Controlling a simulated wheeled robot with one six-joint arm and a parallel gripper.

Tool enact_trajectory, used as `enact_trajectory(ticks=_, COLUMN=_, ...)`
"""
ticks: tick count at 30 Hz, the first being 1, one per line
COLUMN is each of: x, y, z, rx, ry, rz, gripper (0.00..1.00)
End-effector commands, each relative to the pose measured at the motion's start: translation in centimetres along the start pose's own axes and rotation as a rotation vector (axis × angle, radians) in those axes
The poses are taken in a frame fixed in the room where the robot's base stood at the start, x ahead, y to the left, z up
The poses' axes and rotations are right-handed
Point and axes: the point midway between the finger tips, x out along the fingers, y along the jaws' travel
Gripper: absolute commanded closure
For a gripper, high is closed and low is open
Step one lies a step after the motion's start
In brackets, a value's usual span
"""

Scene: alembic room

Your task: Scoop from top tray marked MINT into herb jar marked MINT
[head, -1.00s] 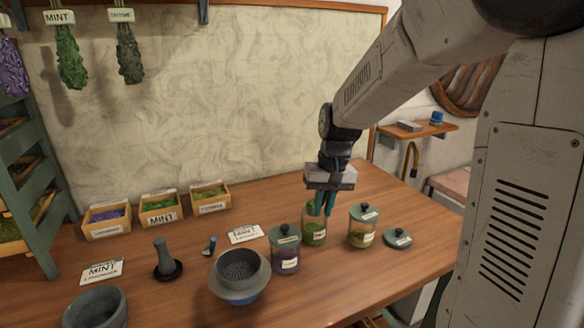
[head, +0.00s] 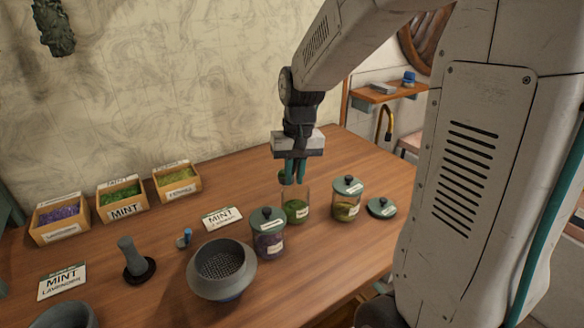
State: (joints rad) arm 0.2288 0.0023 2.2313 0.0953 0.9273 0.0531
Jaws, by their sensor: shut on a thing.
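My gripper (head: 294,176) points straight down above the open herb jar (head: 296,209). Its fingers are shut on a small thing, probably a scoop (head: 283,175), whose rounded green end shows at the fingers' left. I cannot tell how much is in it. The jar is clear glass with green herb inside and a white label too small to read. The fingers are just over its mouth. A wooden tray with a MINT label (head: 124,211) holds green leaves at the left back of the table.
Two lidded jars stand beside the open one, one purple (head: 267,239) and one yellow-green (head: 345,205). A loose lid (head: 381,207) lies at right. A mortar-like sieve bowl (head: 221,270), a pestle (head: 131,259) and MINT cards (head: 222,219) are in front and left.

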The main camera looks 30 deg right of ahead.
Motion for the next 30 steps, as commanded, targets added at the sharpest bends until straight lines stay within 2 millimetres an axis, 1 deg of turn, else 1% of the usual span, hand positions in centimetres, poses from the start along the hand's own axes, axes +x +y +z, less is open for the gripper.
enact_trajectory(ticks=1, x=-0.05, y=-0.35, z=-0.16, rx=-0.009, ry=-0.017, rz=0.053, gripper=1.00)
enact_trajectory(ticks=5, x=0.02, y=-0.44, z=-0.17, rx=-0.001, ry=-0.086, rz=0.220, gripper=1.00)
enact_trajectory(ticks=12, x=0.10, y=-0.46, z=-0.18, rx=0.021, ry=-0.244, rz=0.614, gripper=1.00)
enact_trajectory(ticks=18, x=0.03, y=-0.32, z=-0.12, rx=0.037, ry=-0.336, rz=0.841, gripper=1.00)
enact_trajectory(ticks=24, x=-0.06, y=-0.26, z=-0.11, rx=0.045, ry=-0.377, rz=0.945, gripper=1.00)
enact_trajectory(ticks=30, x=-0.14, y=-0.23, z=-0.08, rx=0.047, ry=-0.383, rz=0.960, gripper=1.00)
